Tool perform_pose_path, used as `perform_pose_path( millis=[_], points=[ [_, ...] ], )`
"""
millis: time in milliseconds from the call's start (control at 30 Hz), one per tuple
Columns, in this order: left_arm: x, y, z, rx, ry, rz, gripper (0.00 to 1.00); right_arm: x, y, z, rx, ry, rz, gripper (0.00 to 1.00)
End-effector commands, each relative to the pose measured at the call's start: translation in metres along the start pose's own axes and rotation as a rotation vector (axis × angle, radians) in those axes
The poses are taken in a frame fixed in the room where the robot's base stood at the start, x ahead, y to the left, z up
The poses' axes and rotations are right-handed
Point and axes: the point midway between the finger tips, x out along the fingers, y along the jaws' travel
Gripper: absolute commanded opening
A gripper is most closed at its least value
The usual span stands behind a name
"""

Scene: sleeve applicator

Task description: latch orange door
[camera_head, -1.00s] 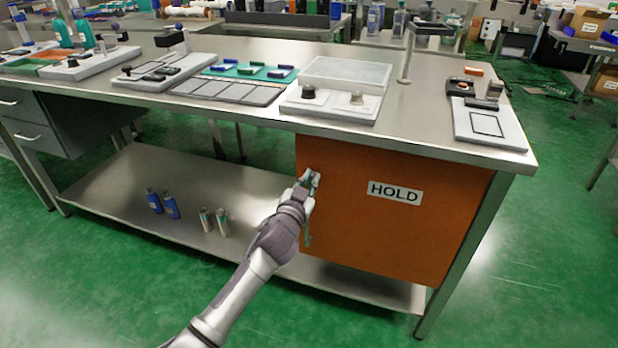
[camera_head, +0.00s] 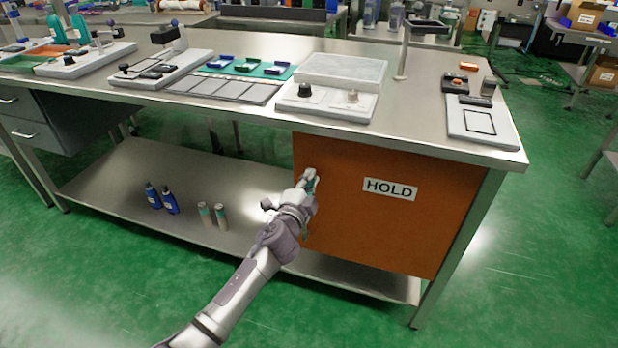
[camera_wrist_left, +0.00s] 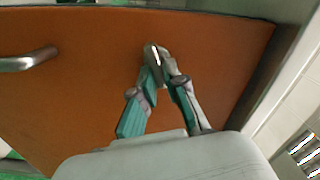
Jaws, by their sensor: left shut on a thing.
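The orange door (camera_head: 385,225), with a white HOLD label (camera_head: 390,189), hangs under the right end of the steel workbench and looks flush with its front. My left gripper (camera_head: 310,177) is at the door's upper left corner. In the left wrist view its teal-padded fingers (camera_wrist_left: 157,57) are closed together on a small metal latch (camera_wrist_left: 152,50) in front of the orange face. The fingers hide most of the latch. A metal bar handle (camera_wrist_left: 28,60) on the door shows at the left of the wrist view, apart from the fingers. My right gripper is not in view.
The lower shelf (camera_head: 125,185) left of the door holds blue bottles (camera_head: 168,200) and pale cans (camera_head: 220,216). The benchtop (camera_head: 430,128) above carries several fixtures and trays. A bench leg (camera_head: 462,240) stands right of the door. Green floor in front is clear.

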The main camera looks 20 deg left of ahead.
Motion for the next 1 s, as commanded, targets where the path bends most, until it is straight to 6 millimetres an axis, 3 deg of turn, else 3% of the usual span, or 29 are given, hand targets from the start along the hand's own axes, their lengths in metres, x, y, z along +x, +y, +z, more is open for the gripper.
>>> perform_pose_path(
  millis=[500,1000],
  points=[
    [0.000,0.004,0.000,0.320,0.002,0.001,0.00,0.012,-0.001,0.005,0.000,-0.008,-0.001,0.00],
    [0.000,0.005,0.000,0.371,0.002,0.001,0.00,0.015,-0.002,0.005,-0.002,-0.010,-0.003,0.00]
  ],
)
